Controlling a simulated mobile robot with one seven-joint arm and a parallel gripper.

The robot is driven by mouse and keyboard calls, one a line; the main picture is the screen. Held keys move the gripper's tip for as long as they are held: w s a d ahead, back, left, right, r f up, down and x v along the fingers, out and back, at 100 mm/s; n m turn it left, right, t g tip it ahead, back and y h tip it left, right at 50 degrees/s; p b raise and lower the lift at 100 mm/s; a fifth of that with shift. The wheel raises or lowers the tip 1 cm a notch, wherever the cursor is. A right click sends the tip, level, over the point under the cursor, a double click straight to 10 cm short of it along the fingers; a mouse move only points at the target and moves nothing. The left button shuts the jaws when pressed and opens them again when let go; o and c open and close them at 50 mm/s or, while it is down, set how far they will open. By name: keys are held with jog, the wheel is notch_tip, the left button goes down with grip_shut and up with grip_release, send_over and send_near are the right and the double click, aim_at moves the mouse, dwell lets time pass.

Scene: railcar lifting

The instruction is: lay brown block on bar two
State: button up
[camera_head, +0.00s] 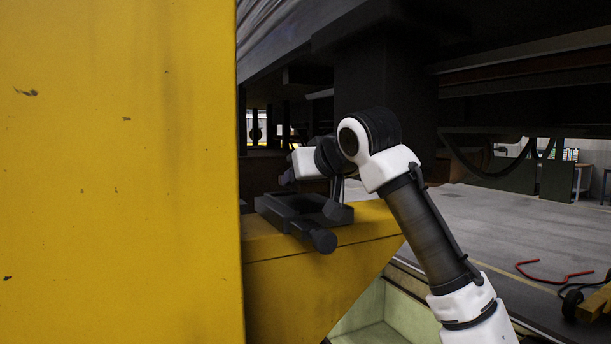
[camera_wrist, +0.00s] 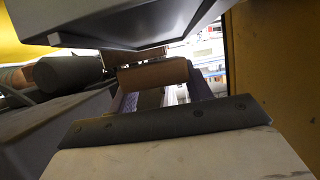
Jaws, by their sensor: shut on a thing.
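The brown block (camera_wrist: 152,74) shows in the middle of the wrist view, at the ends of my fingers. My gripper (camera_wrist: 158,96) is shut on it. In the head view my arm reaches over a yellow beam (camera_head: 310,262) that carries a dark metal holder (camera_head: 303,210) with a round knob. My gripper there is small and partly hidden by my wrist, and I cannot make out the block. No label shows which part is bar two. In the wrist view a large dark underside hangs close above the block, with a narrow gap between.
A tall yellow column (camera_head: 120,170) fills the left of the head view. A dark vehicle underside (camera_head: 385,70) hangs overhead, leaving limited room. A dark cylinder (camera_wrist: 68,73) lies left of the block. Open floor (camera_head: 480,215) and a red hose (camera_head: 550,275) are at right.

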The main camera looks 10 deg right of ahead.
jog(key=shift+f+b, duration=0.4)
jog(key=shift+f, duration=0.2)
jog(key=o, duration=1.1)
jog(key=shift+r, duration=0.3)
jog(key=b+v, duration=0.1)
jog(key=v, duration=0.3)
jog(key=b+v, duration=0.1)
jog(key=v, duration=0.3)
jog(key=b+v, duration=0.1)
jog(key=v, duration=0.3)
jog(key=shift+r, duration=0.35)
